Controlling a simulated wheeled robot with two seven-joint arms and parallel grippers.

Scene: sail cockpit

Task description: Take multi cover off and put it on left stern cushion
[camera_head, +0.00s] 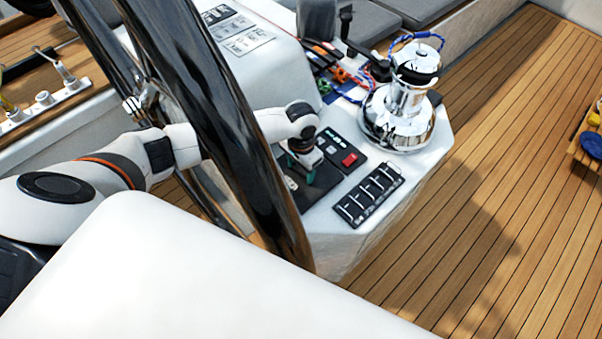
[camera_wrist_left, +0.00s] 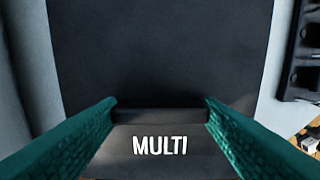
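The multi cover (camera_wrist_left: 160,60) is a dark flat piece with white "MULTI" lettering, filling the middle of the left wrist view. In the head view it is a dark panel (camera_head: 318,188) on the white console, partly hidden by my gripper and the steering wheel. My left gripper (camera_head: 301,163) is down over it. Its green fingers (camera_wrist_left: 160,103) are apart, one at each end of a dark ridge above the lettering; contact is unclear. Grey cushions (camera_head: 361,22) lie at the back; I cannot tell which is the left stern cushion. My right gripper is not in view.
The large black steering wheel (camera_head: 215,90) crosses in front of my left arm. A chrome winch (camera_head: 400,105) with ropes stands right of the panel. A switch row (camera_head: 370,194) lies at the console edge.

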